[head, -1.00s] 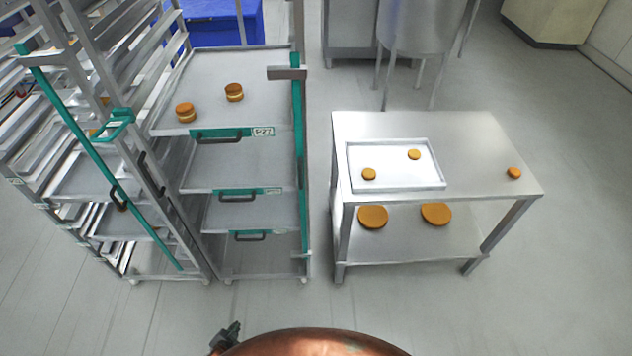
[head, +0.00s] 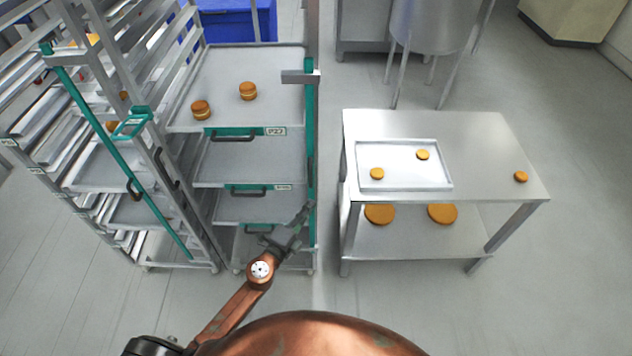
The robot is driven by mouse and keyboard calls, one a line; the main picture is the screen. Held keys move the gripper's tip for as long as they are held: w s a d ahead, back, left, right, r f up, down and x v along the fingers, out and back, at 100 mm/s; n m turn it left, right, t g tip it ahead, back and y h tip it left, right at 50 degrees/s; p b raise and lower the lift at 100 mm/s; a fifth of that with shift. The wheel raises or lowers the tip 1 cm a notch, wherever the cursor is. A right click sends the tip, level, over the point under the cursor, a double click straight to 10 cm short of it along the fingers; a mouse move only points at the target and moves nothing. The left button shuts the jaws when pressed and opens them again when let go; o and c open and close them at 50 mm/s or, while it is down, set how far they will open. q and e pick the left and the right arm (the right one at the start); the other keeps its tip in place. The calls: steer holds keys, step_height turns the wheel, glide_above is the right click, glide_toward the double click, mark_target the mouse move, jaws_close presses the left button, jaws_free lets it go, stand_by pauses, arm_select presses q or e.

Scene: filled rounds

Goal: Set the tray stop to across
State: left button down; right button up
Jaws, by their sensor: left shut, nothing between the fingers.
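A green upright bar (head: 309,135), which looks like the tray stop, runs down the right post of the near rack (head: 315,190). A grey bracket (head: 300,77) sits at its top. The bar stands along the post, to the right of the tray fronts, not over them. My left gripper (head: 305,208) is shut and empty, in front of the bar's lower part in the head view. I cannot tell whether it touches the bar. The rack holds trays with green fronts and dark handles; the top tray (head: 255,70) carries two filled rounds (head: 201,110) (head: 248,91). My right gripper is out of view.
A second rack with a slanting green bar (head: 95,135) and green loop (head: 133,123) stands at the left. A steel table (head: 480,130) with a white tray (head: 405,180) and several rounds stands at the right. Open floor (head: 400,300) lies in front.

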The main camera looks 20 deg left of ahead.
arm_select(q)
steer(key=shift+d, duration=0.15)
steer(key=w+a, duration=0.1)
steer(key=w, duration=0.8)
steer(key=shift+w+a+b, duration=0.15)
steer(key=shift+a+b, duration=0.1)
steer(key=shift+b, duration=0.2)
steer(key=shift+a, duration=0.1)
